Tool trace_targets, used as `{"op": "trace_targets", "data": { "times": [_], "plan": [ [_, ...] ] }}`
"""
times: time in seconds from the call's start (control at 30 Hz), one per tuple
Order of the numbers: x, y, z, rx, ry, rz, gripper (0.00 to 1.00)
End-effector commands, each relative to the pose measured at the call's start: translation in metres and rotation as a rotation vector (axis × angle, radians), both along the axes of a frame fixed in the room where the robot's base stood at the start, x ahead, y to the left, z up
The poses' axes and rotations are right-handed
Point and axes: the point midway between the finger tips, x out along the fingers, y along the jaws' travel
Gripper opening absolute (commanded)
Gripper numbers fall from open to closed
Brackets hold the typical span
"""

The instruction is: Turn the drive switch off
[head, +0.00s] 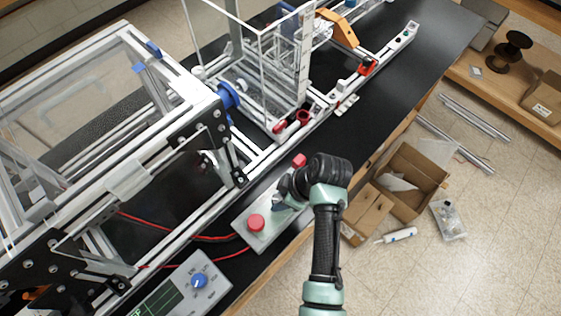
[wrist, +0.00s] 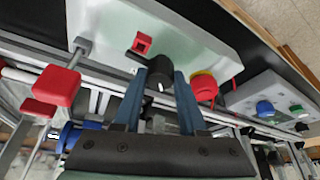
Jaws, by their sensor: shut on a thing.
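A pale grey control box (head: 256,239) lies on the black bench and also shows in the wrist view (wrist: 100,22). It carries a red mushroom button (head: 256,222), a small red switch (head: 299,160) and, between them, a black knob (wrist: 159,80) with a pale mark. My gripper (head: 281,202) is over the middle of the box. In the wrist view its two blue fingers (wrist: 160,76) are on either side of the black knob and shut on it. The red button (wrist: 204,86) is to the right of the fingers, and the red switch (wrist: 141,44) is above them to the left. In the head view my gripper hides the knob. No label naming the drive switch is readable.
An extrusion frame (head: 150,147) stands close behind the box. A second panel with a blue knob (head: 199,281) and a screen is at the front left. Red cables (head: 215,239) run beside the box. Open cardboard boxes (head: 408,180) are on the floor right of the bench.

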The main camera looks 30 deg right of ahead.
Motion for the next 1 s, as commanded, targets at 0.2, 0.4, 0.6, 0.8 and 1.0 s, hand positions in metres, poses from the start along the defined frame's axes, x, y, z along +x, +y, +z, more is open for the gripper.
{"op": "trace_targets", "data": {
  "times": [0.2, 0.4, 0.6, 0.8, 1.0],
  "plan": [
    [-0.0011, -0.0014, -0.0023, -0.001, 0.005, 0.090, 0.00],
    [-0.0009, -0.0018, -0.0019, -0.003, 0.006, 0.128, 0.00],
    [-0.0012, -0.0018, -0.0019, -0.003, 0.006, 0.136, 0.00],
    [-0.0013, -0.0019, -0.0019, -0.003, 0.007, 0.135, 0.00],
    [-0.0008, -0.0017, -0.0015, -0.002, 0.004, 0.135, 0.70]
  ]
}}
